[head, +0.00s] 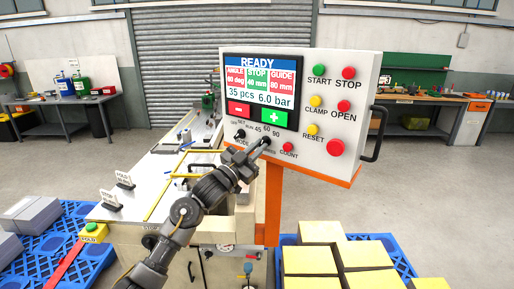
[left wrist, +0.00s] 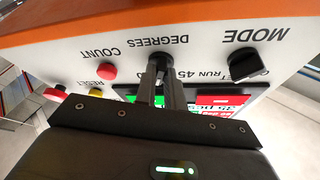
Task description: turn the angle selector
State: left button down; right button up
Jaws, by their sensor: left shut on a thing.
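The angle selector (left wrist: 162,59) is a dark round knob beside the word DEGREES in the left wrist view, on the lower part of the white control panel (head: 347,170). My left gripper (head: 263,146) reaches up to it from below in the head view. Its two fingers (left wrist: 160,80) are closed on the knob in the left wrist view and hide part of it. In the head view the gripper covers the knob, with 45, 60 and 90 printed above. The screen (head: 262,88) reads READY, with ANGLE 60 deg. My right gripper is not in view.
The MODE knob (left wrist: 249,66) and red COUNT button (left wrist: 106,72) flank the selector. START, STOP, CLAMP, OPEN and RESET buttons and a large red button (head: 335,148) are to the right. Yellow-topped blocks (head: 320,231) lie below on a blue pallet.

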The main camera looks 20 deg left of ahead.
pick_arm(q)
jog(key=shift+d+n+t+y+p, duration=0.1)
jog(key=shift+n+t+y+p, duration=0.45)
jog(key=shift+n, duration=0.95)
jog(key=shift+d+n+t+y+p, duration=0.1)
jog(key=shift+n+t+y, duration=0.15)
jog(key=shift+n+y, duration=0.95)
jog(key=shift+n+h, duration=0.35)
jog(key=shift+n, duration=0.05)
jog(key=c, duration=1.5)
grip_release()
jog(key=b+v, duration=0.4)
jog(key=v, duration=0.7)
